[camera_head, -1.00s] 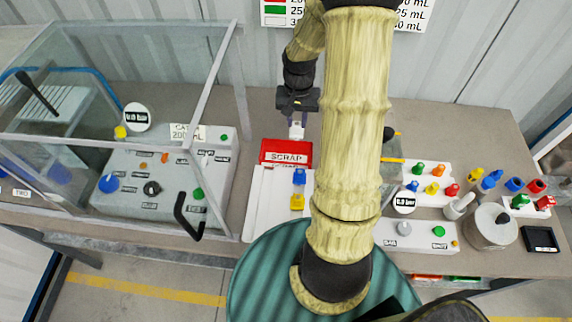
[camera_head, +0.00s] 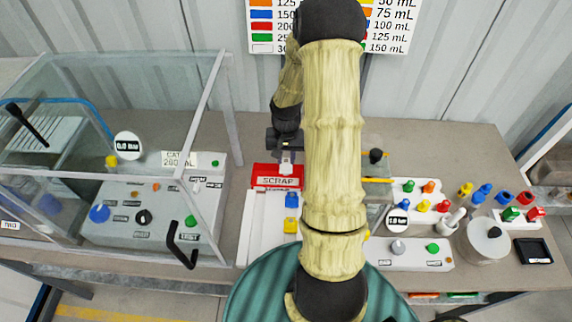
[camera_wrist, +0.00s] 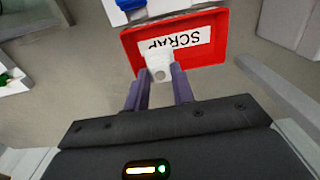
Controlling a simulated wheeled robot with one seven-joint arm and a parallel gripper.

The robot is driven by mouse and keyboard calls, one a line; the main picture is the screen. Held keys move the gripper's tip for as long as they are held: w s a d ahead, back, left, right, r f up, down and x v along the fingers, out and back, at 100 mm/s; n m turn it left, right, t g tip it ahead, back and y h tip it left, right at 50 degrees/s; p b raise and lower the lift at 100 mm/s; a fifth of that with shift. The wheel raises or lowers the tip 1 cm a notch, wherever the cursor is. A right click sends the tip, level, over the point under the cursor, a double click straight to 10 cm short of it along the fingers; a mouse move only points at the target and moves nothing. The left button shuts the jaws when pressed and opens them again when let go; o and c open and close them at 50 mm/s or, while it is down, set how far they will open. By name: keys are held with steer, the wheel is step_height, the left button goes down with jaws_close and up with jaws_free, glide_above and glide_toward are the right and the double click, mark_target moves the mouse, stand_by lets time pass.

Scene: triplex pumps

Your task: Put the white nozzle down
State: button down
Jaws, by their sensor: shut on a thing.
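The white nozzle (camera_wrist: 159,68) is held between the fingertips of my gripper (camera_wrist: 157,84) in the wrist view. In the head view the nozzle (camera_head: 286,168) shows small and pale below my gripper (camera_head: 286,158). It is over or just in front of the red scrap tray (camera_wrist: 213,51), whose label reads SCRAP. The tray (camera_head: 262,182) also shows in the head view. I cannot tell whether the nozzle touches the tray.
A white tray (camera_head: 258,230) with a blue nozzle (camera_head: 291,200) and a yellow nozzle (camera_head: 290,225) lies in front of the scrap tray. A glass-walled test cabinet (camera_head: 226,110) stands left. Coloured nozzles and a scale-like device (camera_head: 415,262) stand right.

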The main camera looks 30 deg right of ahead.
mark_target(287, 161)
steer(key=shift+s+d, duration=0.1)
steer(key=shift+s, duration=0.05)
steer(key=shift+f+p, duration=0.35)
steer(key=shift+f, duration=1.7)
steer(key=shift+f, duration=0.2)
steer(key=c, duration=1.2)
jaws_free()
steer(key=shift+r, duration=0.1)
step_height(287, 161, up, 12)
steer(key=shift+r+b, duration=0.1)
steer(key=shift+b, duration=0.9)
